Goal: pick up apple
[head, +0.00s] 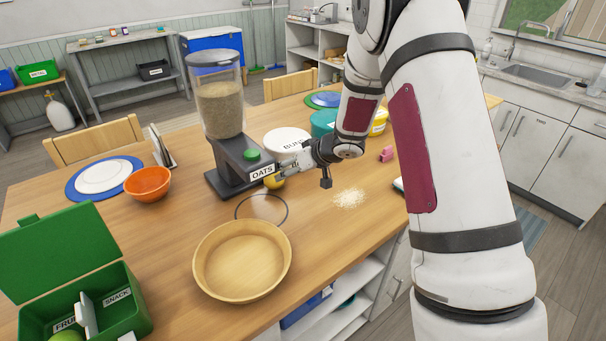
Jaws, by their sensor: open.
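A yellow, rounded thing (274,182) sits on the table at the foot of the oats dispenser, partly hidden by my gripper; it may be an apple, but I cannot tell. My gripper (281,168) is open, with its fingers just above or beside it; contact cannot be made out. A green rounded thing (66,337), possibly an apple, shows at the bottom edge inside the open green box (140,318), in the compartment labelled FRUIT. It is mostly cut off by the picture's edge.
The oats dispenser (218,95) stands close behind my gripper. A wooden bowl (205,270), a black ring outline (286,210) and spilled oats (349,198) are in front. An orange bowl (148,186) is at left. A white-lidded tub (287,138) stands behind. Bare table (165,255) lies left of the bowl.

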